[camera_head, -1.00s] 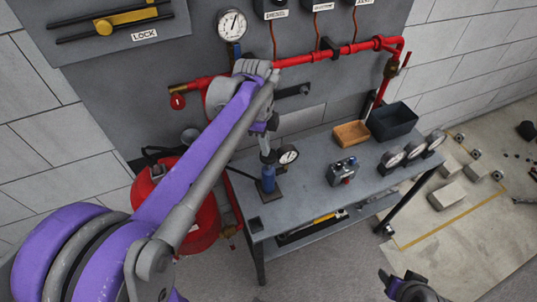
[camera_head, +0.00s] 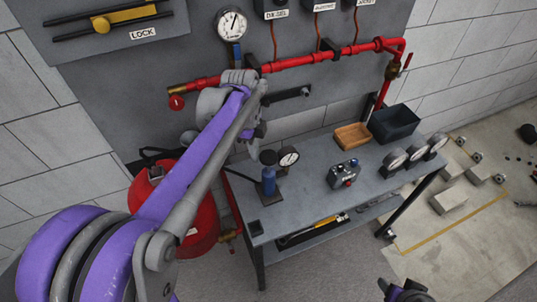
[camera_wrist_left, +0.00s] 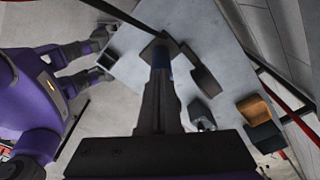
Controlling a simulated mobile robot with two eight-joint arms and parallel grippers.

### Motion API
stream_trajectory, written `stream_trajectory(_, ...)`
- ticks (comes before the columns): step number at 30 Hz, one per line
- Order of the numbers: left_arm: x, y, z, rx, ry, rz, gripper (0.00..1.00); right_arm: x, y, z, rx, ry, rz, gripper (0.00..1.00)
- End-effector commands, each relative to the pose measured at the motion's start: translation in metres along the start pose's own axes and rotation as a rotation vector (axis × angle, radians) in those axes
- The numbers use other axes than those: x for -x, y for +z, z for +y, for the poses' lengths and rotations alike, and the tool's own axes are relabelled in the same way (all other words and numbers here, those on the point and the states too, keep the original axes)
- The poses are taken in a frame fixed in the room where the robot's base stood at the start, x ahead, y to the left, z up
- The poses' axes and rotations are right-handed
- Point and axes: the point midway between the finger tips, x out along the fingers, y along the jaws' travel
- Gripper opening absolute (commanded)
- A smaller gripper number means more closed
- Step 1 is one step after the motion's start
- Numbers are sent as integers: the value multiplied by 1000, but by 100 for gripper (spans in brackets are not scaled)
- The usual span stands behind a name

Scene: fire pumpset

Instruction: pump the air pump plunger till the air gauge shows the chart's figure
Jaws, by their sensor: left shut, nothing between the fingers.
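The air pump (camera_head: 268,182) is a blue upright cylinder with a black top (camera_head: 268,157), on a dark base plate on the bench. The plunger looks low. My left gripper (camera_head: 254,150) is shut and empty, pointing down just left of the black top in the head view. In the left wrist view, its closed fingers (camera_wrist_left: 160,75) line up over the blue pump (camera_wrist_left: 161,56) and partly hide it; I cannot tell whether they touch it. A small round gauge (camera_head: 288,156) stands beside the pump; its reading is too small. My right gripper (camera_head: 405,290) is at the bottom edge.
A larger wall gauge (camera_head: 232,23) hangs above a red pipe (camera_head: 310,57).

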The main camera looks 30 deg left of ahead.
Motion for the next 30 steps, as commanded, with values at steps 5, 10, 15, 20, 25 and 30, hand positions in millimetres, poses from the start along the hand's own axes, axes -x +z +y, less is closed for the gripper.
stream_trajectory(5, -1, -1, 0, -1, 0, 0, 0, -1, 1, 0, 0, 0, 0, 60)
stream_trajectory(10, 12, -1, 0, 0, 0, 0, 0, 0, 0, 0, 0, 0, 0, 60)
stream_trajectory(15, 45, 0, 0, 0, 0, 1, 0, 3, -3, 0, 0, 0, 2, 60)
stream_trajectory(20, 77, 0, -1, 0, 0, 1, 0, 5, -5, 0, 0, 0, 4, 60)
stream_trajectory(25, 99, 0, -1, 0, 0, 1, 0, 7, -6, 0, 0, 0, 5, 60)
stream_trajectory(30, 107, 0, -1, -1, 1, 1, 0, 7, -7, 0, 0, 0, 5, 60)
